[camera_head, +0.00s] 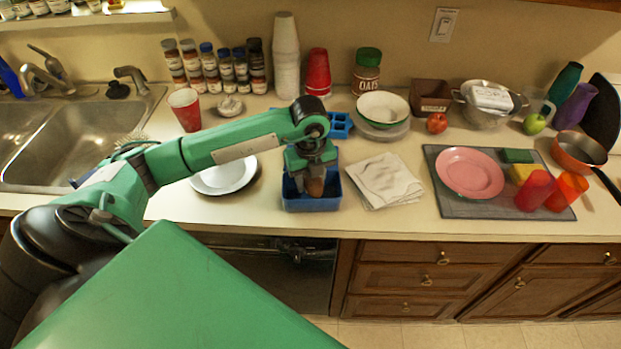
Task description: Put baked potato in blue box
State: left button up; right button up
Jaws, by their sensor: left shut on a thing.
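My left gripper (314,172) points down over the blue box (312,204) near the counter's front edge. It is shut on the baked potato (315,188), a brown lump between its fingers. The potato's lower part is at or within the box's opening; I cannot tell whether it touches the bottom. The gripper hides part of the potato and the back of the box. My right gripper is not in view.
A white plate (224,175) lies left of the box, and a folded cloth (384,181) lies close on its right. A blue tray (339,125) stands behind. A grey mat (463,208) with a pink plate (469,173) is further right. The sink (75,140) is at left.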

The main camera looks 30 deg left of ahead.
pick_arm(q)
jog(key=o, duration=1.1)
jog(key=shift+o, duration=0.2)
jog(key=shift+r, duration=0.1)
jog(key=shift+r+p, duration=0.25)
jog(key=shift+p, duration=0.15)
jog(key=shift+r+p, duration=0.45)
jog(key=shift+r, duration=0.05)
jog(key=shift+r+b, duration=0.5)
jog(key=shift+b, duration=0.25)
notch_tip(320, 180, up, 9)
jog(key=shift+f+b, duration=0.1)
jog(key=shift+b, duration=0.9)
jog(key=shift+s+r, duration=0.15)
jog(key=shift+r, duration=0.65)
